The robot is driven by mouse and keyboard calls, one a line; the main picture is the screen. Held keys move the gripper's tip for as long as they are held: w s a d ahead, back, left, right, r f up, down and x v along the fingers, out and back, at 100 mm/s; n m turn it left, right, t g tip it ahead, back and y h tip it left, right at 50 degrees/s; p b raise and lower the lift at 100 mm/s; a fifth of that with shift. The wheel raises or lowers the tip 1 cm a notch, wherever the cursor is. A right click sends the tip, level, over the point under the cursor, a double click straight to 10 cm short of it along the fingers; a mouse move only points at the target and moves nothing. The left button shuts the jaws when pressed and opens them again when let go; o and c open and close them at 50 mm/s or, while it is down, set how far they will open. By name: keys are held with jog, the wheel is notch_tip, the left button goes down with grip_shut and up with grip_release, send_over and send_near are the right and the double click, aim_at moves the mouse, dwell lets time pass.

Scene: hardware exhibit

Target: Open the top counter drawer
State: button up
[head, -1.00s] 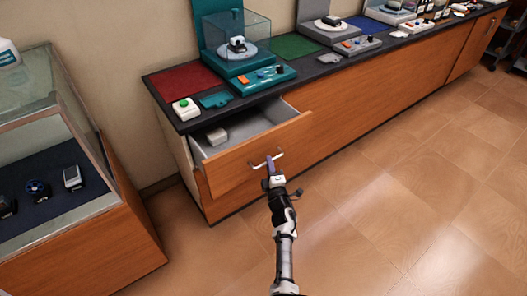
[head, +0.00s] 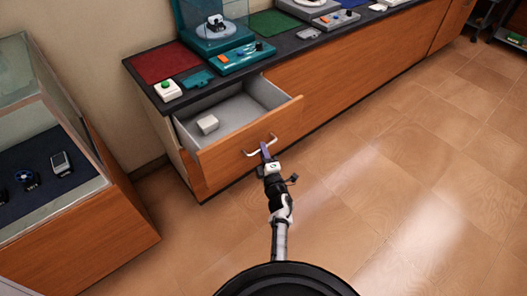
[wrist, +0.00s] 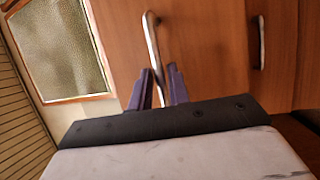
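The top counter drawer (head: 232,152) is pulled out from the left end of the wooden counter, its grey inside showing. A small white block (head: 208,124) lies in it. The metal bar handle (head: 259,147) is on the drawer front; it also shows in the wrist view (wrist: 152,40). My gripper (head: 265,150) is at the handle, with its purple fingers (wrist: 160,82) on either side of the bar. They look closed on it, though the exact contact is hard to see.
A glass display case (head: 75,215) stands at the left, close to the drawer side. Devices, including a teal turntable (head: 215,35), sit on the dark countertop (head: 290,46). A second handle (wrist: 258,42) shows in the wrist view. The tiled floor (head: 400,180) at right is clear.

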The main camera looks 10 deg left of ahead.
jog(key=shift+o, duration=1.3)
jog(key=shift+s+d, duration=0.1)
jog(key=v, duration=1.3)
jog(key=shift+s+d, duration=0.15)
jog(key=shift+s, duration=0.1)
